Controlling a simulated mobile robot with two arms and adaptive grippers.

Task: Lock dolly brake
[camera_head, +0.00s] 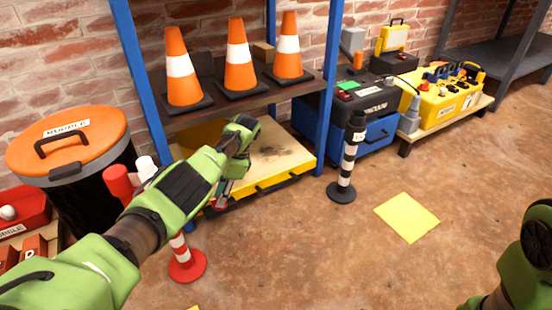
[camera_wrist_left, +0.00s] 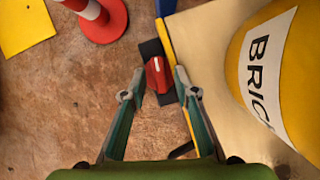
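The dolly is a low platform with a beige, stained top and yellow edge (camera_head: 285,181), on the floor under the cone shelf. Its brake appears as a red knob with a white mark (camera_wrist_left: 158,73) on a black base at the dolly's edge in the left wrist view. My left gripper (camera_wrist_left: 160,84) is over this edge, its fingers apart with the knob between or just beyond the tips. I cannot tell whether they touch it. In the head view my left arm partly hides the left gripper (camera_head: 222,190). My right arm shows at lower right, its gripper out of frame.
A yellow bucket with a partly visible label (camera_wrist_left: 240,70) stands on the dolly. A red-and-white post (camera_head: 187,264) and a black-and-white post (camera_head: 343,172) stand nearby. Blue shelf uprights (camera_head: 329,85) flank the dolly. The floor around the yellow square (camera_head: 407,217) is clear.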

